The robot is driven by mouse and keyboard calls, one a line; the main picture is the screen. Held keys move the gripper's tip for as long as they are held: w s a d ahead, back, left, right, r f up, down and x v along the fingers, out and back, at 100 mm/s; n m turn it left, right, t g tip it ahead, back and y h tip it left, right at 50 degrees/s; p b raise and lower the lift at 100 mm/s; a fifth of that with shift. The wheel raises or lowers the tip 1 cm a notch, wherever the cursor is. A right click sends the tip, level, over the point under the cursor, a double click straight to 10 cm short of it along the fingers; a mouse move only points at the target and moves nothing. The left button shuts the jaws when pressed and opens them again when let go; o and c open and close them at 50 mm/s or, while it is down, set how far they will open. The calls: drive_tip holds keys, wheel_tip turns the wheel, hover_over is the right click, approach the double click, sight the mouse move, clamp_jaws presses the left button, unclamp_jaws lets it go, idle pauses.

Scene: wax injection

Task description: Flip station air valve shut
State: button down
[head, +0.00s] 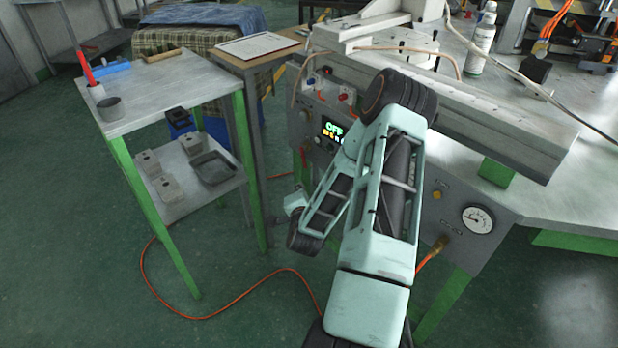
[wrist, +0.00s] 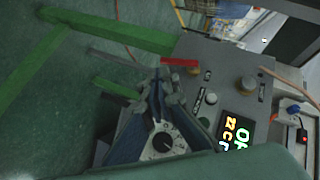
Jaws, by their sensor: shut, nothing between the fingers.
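The station's control panel (wrist: 222,65) fills the middle of the wrist view, seen turned on its side. A red lever-like bar (wrist: 180,62), which looks like the air valve's handle, sticks out at the panel's edge. My gripper (wrist: 162,88) is shut and empty, its fingertips just below the red bar in the picture. I cannot tell whether they touch it. A round dial (wrist: 165,143) shows between the fingers.
A lit display (head: 335,130) reads OFF. A pressure gauge (head: 478,219) is on the bench front, right of my arm. A small green-legged table (head: 150,88) with a lower shelf stands at left. An orange hose (head: 225,308) crosses the floor.

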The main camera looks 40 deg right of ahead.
drive_tip(key=w+d+f+m+h+b, duration=0.2)
drive_tip(key=w+d+m+b, duration=0.2)
drive_tip(key=w+d, duration=0.5)
drive_tip(key=shift+d+f+m+h+b, duration=0.15)
drive_tip(key=shift+f+m+h+b, duration=0.2)
drive_tip(key=shift+m+h+b, duration=0.1)
drive_tip(key=shift+w+f, duration=0.1)
